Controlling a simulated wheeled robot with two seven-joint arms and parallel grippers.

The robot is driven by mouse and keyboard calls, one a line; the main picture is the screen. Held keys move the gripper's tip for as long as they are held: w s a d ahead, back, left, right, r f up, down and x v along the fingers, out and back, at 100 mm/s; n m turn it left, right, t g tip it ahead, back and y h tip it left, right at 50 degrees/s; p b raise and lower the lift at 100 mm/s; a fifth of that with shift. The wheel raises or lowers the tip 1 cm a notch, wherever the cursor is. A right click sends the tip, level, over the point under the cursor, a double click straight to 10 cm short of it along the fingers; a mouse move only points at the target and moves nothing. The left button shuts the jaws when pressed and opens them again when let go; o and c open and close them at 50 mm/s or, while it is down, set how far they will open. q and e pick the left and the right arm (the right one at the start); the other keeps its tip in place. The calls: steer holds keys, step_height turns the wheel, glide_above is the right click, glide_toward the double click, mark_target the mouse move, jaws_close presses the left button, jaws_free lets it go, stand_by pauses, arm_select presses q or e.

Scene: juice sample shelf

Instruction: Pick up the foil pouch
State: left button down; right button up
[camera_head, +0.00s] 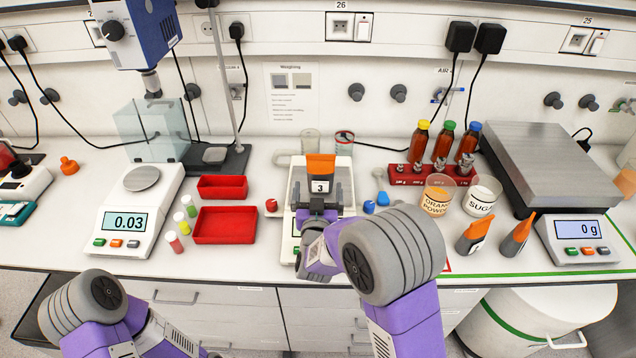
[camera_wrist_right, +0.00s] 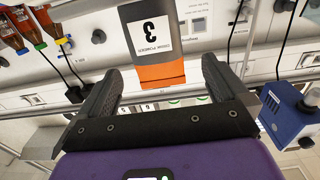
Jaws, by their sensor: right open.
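A dark foil pouch with an orange top and a white label "3" (camera_head: 320,166) stands upright at the middle balance in the head view. The same pouch (camera_wrist_right: 151,40) shows inverted in the right wrist view, in front of and between the fingers. My right gripper (camera_head: 318,205) is open at the pouch, its fingers apart on either side with gaps visible. The pouch's lower part is hidden behind the gripper.
Red trays (camera_head: 224,240) and small vials lie left of the middle balance (camera_head: 290,225). A large scale (camera_head: 555,165) fills the right.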

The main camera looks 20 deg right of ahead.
mark_target(321, 178)
steer(key=x, duration=0.6)
steer(key=shift+w+d+f, duration=0.1)
steer(key=shift+d+f, duration=0.25)
steer(key=shift+w+d, duration=0.1)
steer(key=shift+w, duration=0.45)
